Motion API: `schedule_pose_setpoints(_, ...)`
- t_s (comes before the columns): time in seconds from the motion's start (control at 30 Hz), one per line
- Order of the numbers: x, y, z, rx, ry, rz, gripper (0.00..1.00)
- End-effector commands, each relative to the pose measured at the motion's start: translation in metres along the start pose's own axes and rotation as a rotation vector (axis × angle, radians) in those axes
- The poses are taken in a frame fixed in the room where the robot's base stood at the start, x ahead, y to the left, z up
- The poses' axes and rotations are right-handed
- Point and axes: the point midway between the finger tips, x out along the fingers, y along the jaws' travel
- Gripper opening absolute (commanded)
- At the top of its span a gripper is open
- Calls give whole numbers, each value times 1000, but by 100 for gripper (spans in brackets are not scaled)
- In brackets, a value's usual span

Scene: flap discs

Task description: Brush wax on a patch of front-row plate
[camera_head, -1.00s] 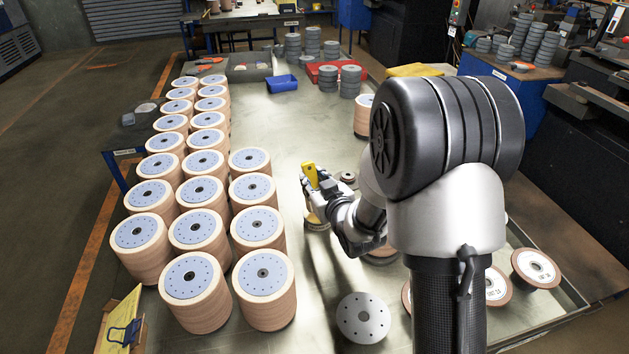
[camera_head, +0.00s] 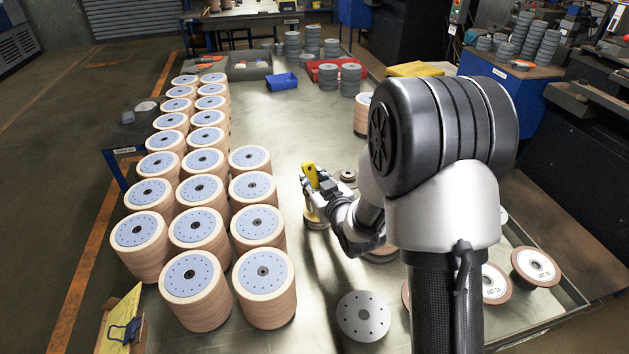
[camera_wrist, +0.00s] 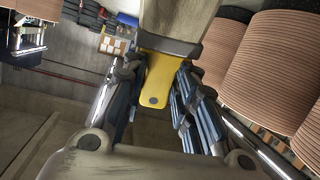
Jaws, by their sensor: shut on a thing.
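My gripper (camera_head: 322,190) is shut on a yellow-handled tool (camera_head: 310,174), which appears to be the brush. In the wrist view, its yellow handle (camera_wrist: 158,85) lies between my fingers (camera_wrist: 155,100), with a broad grey-brown part (camera_wrist: 178,22) beyond it; its bristles cannot be made out. Below my gripper is a round, tan-coloured item (camera_head: 316,218), partly hidden. Tall stacks topped with blue-grey plates stand to the left; the nearest two plates (camera_head: 193,275) and (camera_head: 263,271) are at the front. My gripper is apart from them.
A pale holed disc (camera_head: 363,317) lies flat on the table (camera_head: 300,130). Brown-rimmed discs (camera_head: 536,266) lie at right, partly behind my arm. A clipboard (camera_head: 122,325) stands front left. A blue bin (camera_head: 282,82) and grey stacks (camera_head: 350,80) are at the back. The table's middle is mostly clear.

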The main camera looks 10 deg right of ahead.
Motion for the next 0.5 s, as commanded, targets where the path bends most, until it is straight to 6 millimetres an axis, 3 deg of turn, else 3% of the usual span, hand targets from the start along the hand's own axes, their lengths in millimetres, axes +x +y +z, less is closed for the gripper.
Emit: schedule_pose_setpoints(0.5,2,-1,6,0,2,0,2)
